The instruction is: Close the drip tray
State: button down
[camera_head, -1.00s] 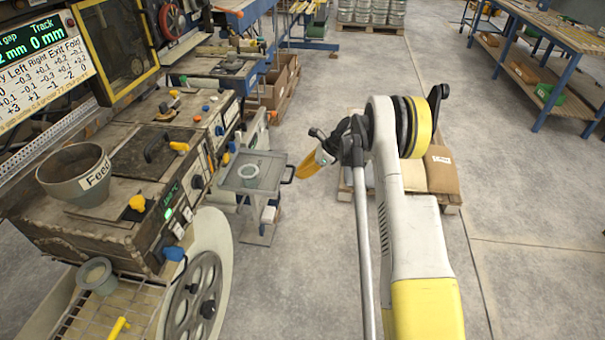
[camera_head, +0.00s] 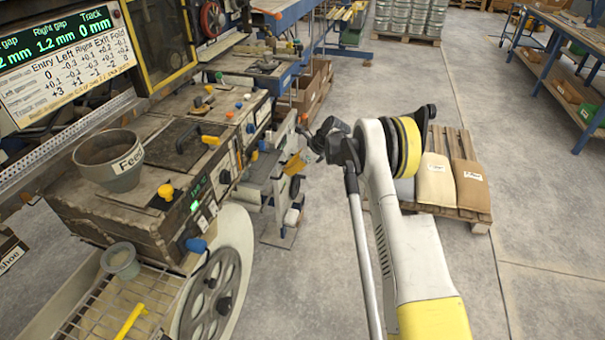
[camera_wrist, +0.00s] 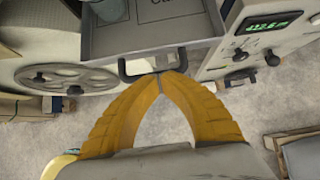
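The drip tray is a shallow grey metal tray with a black loop handle. In the head view the tray (camera_head: 262,167) sits at the side of the machine, low beside its control panel, partly hidden by my gripper (camera_head: 291,166). In the wrist view the tray (camera_wrist: 150,38) is at the top, with its front wall and black handle (camera_wrist: 124,72) facing me. My gripper (camera_wrist: 160,76) has its two yellow fingers closed tip to tip at the middle of the handle. The tips overlap the handle bar in this view; I cannot tell whether they grip it or only press on it.
The machine (camera_head: 120,222) with the feed bowl (camera_head: 110,160) and a grey handwheel (camera_head: 212,295) stands on the left. A pallet (camera_head: 445,206) with sacks is to the right. The concrete floor between is open.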

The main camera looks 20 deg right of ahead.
jog(key=shift+w+a, duration=0.55)
jog(key=shift+a, duration=0.25)
